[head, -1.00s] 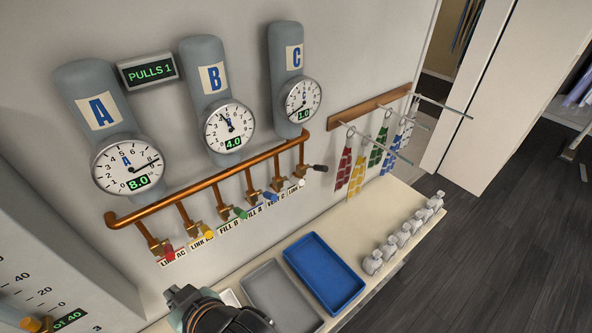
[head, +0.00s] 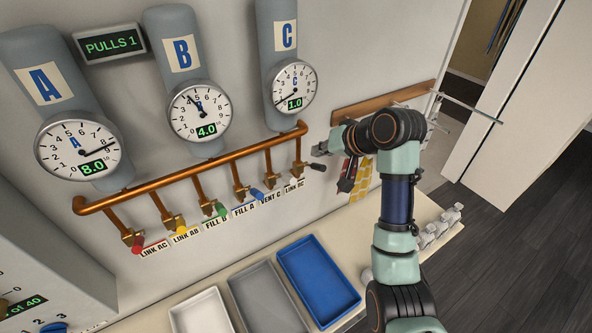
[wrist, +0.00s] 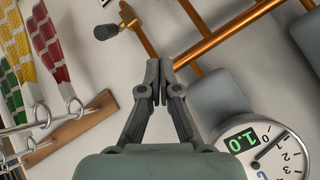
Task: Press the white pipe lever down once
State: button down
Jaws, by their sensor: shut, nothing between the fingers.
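The white lever (head: 292,181) sticks out from a brass valve under the copper pipe (head: 190,171), between the blue lever (head: 257,194) and the black lever (head: 317,167). Its tip partly overlaps the label strip behind it. My gripper (head: 319,150) is shut and empty, near the wall to the right of the pipe's end. It is above and right of the white lever and just above the black one, apart from the white one. In the wrist view my closed fingertips (wrist: 161,66) point toward the pipework; I cannot make out the white lever there.
Red, yellow and green levers stand farther left. Gauges A (head: 80,149), B (head: 200,112) and C (head: 294,88) read 8.0, 4.0 and 1.0; the counter (head: 110,44) shows PULLS 1. Trays (head: 318,274) lie below.

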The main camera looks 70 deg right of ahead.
aim_at(285, 179)
jog(key=shift+w+f, duration=0.1)
jog(key=w+f+p, duration=0.2)
jog(key=w+f, duration=0.4)
jog(key=f, duration=0.3)
jog(key=shift+w+f, duration=0.2)
jog(key=shift+w, duration=0.05)
jog(key=shift+d, duration=0.1)
